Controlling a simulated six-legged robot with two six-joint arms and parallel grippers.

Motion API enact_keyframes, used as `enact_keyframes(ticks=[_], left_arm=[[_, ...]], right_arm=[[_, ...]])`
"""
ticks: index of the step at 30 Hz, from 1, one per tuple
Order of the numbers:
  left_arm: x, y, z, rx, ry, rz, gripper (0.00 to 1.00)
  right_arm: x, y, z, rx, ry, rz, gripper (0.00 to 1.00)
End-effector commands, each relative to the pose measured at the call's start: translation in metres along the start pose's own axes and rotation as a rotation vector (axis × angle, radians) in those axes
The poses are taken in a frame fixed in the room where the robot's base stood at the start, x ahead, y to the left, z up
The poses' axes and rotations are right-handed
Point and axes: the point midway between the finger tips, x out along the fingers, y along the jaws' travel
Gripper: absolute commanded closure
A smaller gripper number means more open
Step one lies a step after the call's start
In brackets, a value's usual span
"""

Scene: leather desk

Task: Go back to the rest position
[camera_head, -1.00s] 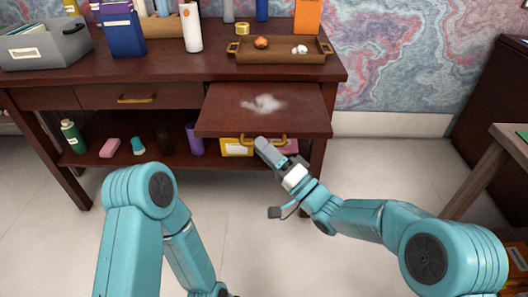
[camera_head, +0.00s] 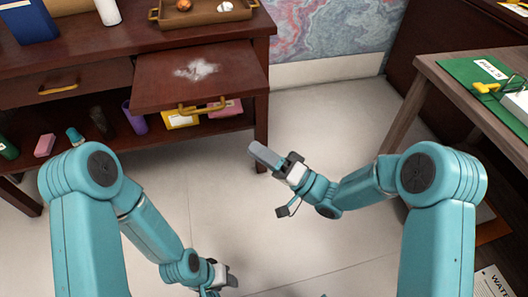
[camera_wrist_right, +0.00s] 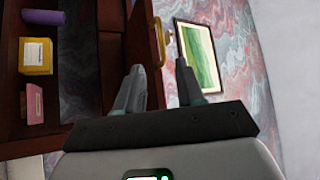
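My right gripper (camera_head: 264,156) reaches forward over the floor, to the right of the desk's pulled-out drawer board (camera_head: 230,75) and apart from it. In the right wrist view the two fingers of the right gripper (camera_wrist_right: 160,68) stand apart with nothing seen between them. My left gripper (camera_head: 220,276) hangs low at the bottom of the head view. It is small and partly cut off, so I cannot tell whether it is open. The drawer board has a whitish patch on top and a brass handle (camera_head: 202,106) at its front.
The dark desk (camera_head: 120,50) bears a brown tray (camera_head: 205,12) with small items. Its lower shelf holds a purple cup (camera_head: 135,118) and a yellow box (camera_head: 180,120). The floor between is clear.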

Motion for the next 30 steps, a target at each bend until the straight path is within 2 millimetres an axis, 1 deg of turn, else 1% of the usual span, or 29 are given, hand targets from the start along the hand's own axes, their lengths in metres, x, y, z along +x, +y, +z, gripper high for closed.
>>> enact_keyframes(ticks=[1,5,20,22,23,25,26,27,29,30], left_arm=[[-0.001,0.0,0.0,0.0,0.0,0.0,0.57],[-0.001,0.001,0.0,0.0,-0.001,0.0,0.57],[-0.001,0.001,0.0,0.0,-0.001,0.0,0.57],[-0.001,0.001,0.0,0.0,-0.001,0.0,0.57],[-0.001,0.0,0.0,0.0,-0.001,0.0,0.57],[-0.001,0.0,0.0,0.0,-0.001,0.0,0.57],[-0.001,0.0,0.0,0.0,-0.001,0.0,0.57],[-0.001,0.001,0.0,0.0,-0.001,0.0,0.57],[-0.001,0.001,0.0,0.0,-0.001,0.0,0.57],[-0.001,0.001,0.0,0.0,-0.001,0.0,0.57]], right_arm=[[-0.006,0.0,0.0,0.001,0.001,0.002,0.62],[-0.013,0.0,0.0,0.001,0.0,0.001,0.62],[-0.014,0.0,0.0,0.001,0.0,0.0,0.62],[-0.019,0.003,-0.004,0.0,0.011,0.008,0.62],[-0.024,0.005,-0.007,0.001,0.023,0.016,0.62],[-0.047,0.021,-0.01,0.063,0.103,0.1,0.62],[-0.057,0.034,-0.01,0.086,0.145,0.173,0.62],[-0.073,0.055,-0.009,0.096,0.194,0.294,0.62],[-0.104,0.089,0.001,0.096,0.241,0.512,0.62],[-0.129,0.11,0.013,0.097,0.249,0.665,0.62]])
